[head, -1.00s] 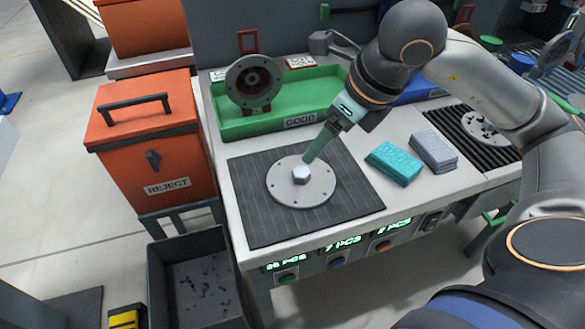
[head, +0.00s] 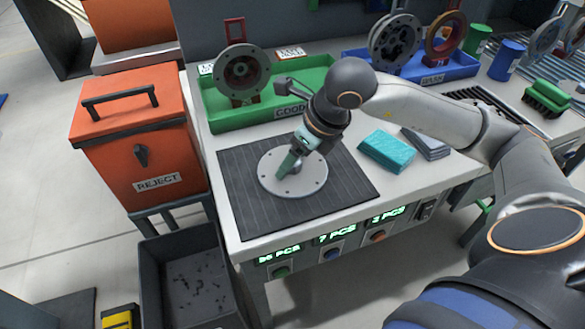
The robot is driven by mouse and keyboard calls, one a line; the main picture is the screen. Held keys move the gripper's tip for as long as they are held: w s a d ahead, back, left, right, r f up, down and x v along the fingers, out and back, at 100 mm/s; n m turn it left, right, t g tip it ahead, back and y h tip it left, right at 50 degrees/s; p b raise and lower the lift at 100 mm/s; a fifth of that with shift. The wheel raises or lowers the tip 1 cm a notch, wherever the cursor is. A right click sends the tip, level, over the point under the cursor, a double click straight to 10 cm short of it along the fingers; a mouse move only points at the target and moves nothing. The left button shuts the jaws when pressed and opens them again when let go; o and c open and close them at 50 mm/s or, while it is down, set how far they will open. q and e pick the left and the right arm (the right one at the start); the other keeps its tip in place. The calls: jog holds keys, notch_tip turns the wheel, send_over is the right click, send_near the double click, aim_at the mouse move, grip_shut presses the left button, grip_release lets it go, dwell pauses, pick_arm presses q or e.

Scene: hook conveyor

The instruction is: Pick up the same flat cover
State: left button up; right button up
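The flat cover (head: 312,185) is a round grey disc with small holes around its rim. It lies flat on the dark ribbed mat (head: 250,205). My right gripper (head: 286,168) points down at the cover's centre, where the raised hub stands. The green finger seen from here hides most of the hub, so I cannot tell whether the fingers are open or closed on it. My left gripper is not in view.
A green GOOD tray (head: 221,117) holding a flanged part (head: 243,72) stands behind the mat. An orange REJECT bin (head: 150,150) is at the left. A teal block (head: 387,152) and a grey block (head: 428,143) lie right of the mat. A blue WASH tray (head: 428,78) is farther back.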

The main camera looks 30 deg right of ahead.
jog(key=shift+c, duration=0.4)
grip_shut()
jog(key=shift+r, duration=0.1)
dwell(0.8)
